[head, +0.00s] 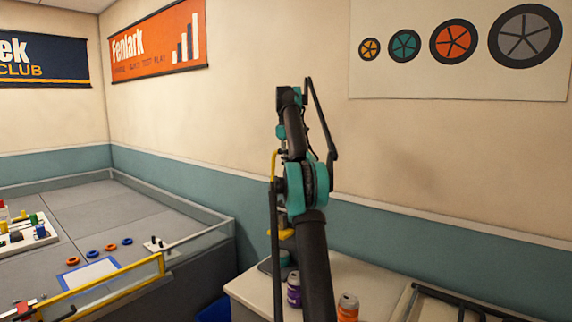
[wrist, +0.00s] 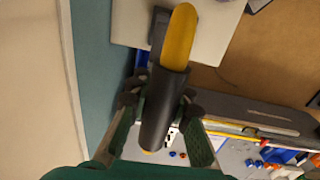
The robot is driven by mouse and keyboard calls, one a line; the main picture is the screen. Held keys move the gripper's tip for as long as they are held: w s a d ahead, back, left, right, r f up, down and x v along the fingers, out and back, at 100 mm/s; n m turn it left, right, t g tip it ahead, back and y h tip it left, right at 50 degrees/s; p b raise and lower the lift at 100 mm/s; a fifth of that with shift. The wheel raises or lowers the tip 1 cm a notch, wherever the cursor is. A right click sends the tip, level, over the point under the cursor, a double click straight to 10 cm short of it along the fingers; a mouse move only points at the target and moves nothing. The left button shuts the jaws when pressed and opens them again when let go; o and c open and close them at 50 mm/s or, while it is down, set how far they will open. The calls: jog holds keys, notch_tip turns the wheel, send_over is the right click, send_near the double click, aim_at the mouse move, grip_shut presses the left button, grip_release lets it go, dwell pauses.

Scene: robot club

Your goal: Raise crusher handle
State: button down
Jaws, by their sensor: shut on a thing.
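In the wrist view, the crusher handle is a yellow lever (wrist: 181,35) with a dark cylindrical grip (wrist: 164,105). My gripper (wrist: 160,101) has one finger on each side of the dark grip and is shut on it. The lever's far end reaches over a pale worktop at the top of that view. In the head view, a yellow and teal part of the crusher (head: 286,234) shows behind my arm, above the worktop. My arm hides most of the crusher there, and my fingertips cannot be made out in that view.
A purple can (head: 293,290) and an orange can (head: 347,306) stand on the pale worktop (head: 247,287). A dark rack (head: 460,303) lies at the right. A walled grey play field (head: 90,213) with rings and a yellow bar (head: 110,287) is at the left.

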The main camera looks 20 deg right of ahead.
dwell(0.3)
jog(key=c, duration=1.4)
grip_release()
jog(key=shift+c, duration=0.2)
jog(key=shift+a, duration=0.1)
